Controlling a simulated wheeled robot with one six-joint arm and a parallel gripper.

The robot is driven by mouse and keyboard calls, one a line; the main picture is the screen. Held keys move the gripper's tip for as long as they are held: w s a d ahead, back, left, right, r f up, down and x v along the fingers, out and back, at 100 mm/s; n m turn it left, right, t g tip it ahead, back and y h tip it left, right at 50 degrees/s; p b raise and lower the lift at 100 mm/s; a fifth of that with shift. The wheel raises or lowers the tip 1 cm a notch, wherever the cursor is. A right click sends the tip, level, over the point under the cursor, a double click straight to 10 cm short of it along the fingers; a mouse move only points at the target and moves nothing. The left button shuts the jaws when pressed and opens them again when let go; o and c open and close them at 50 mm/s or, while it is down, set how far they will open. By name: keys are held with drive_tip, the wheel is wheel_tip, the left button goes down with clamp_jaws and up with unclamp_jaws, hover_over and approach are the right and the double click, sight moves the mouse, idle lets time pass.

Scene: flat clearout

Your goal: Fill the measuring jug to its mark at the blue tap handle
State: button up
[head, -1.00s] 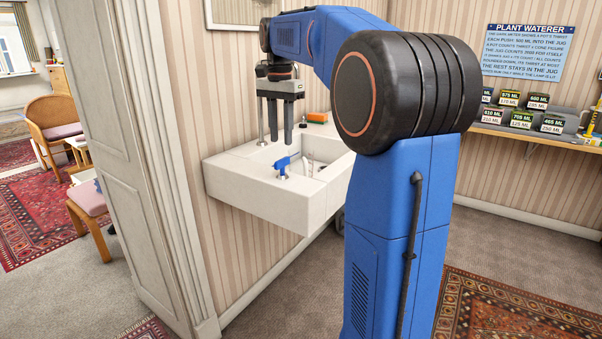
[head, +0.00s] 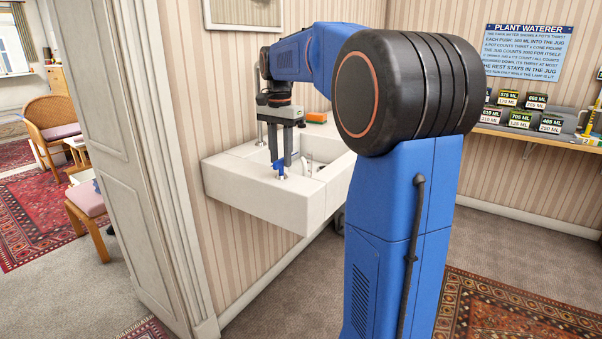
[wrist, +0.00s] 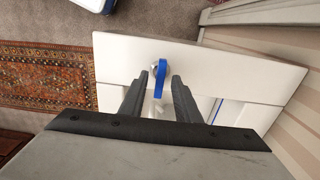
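The blue tap handle (head: 279,168) stands on the front rim of the white sink (head: 240,185). It also shows in the wrist view (wrist: 161,75), between the tips of my two fingers. My gripper (head: 280,159) points down at the handle, fingers apart on either side of it. I see a gap between each finger and the handle in the wrist view, so it is not gripped. A small pale shape (head: 307,166) shows in the basin; I cannot tell whether it is the measuring jug. My gripper hides part of the basin.
An orange object (head: 316,117) lies on the sink's back rim. A shelf (head: 545,142) at the right holds several dark labelled pots (head: 520,119) under a blue "Plant Waterer" sign (head: 527,50). A door frame stands left of the sink.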

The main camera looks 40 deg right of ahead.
clamp_jaws()
